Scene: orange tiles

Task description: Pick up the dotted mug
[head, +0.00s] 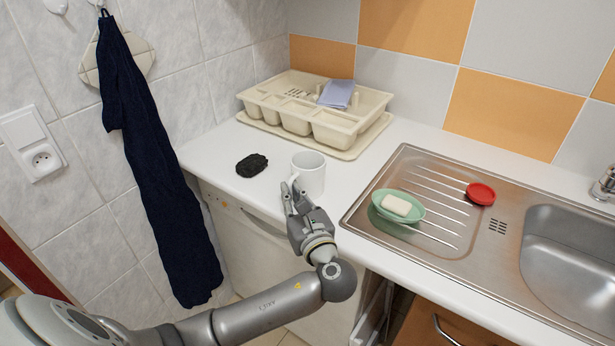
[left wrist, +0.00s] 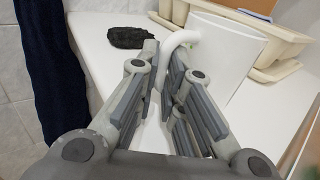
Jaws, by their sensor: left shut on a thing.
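My left gripper (head: 291,188) reaches up to the mug's near left side. In the left wrist view its fingers (left wrist: 166,72) are shut on the handle, which runs down between them. The fingers hide the lower part of the handle. My right gripper is in neither view.
A black sponge-like lump (head: 252,165) lies left of the mug. A cream dish rack (head: 333,133) with a lilac cloth (head: 337,94) stands behind. A green soap dish (head: 381,206) with soap (head: 397,205) and a red round object (head: 481,194) sit on the steel sink (head: 356,212) at right.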

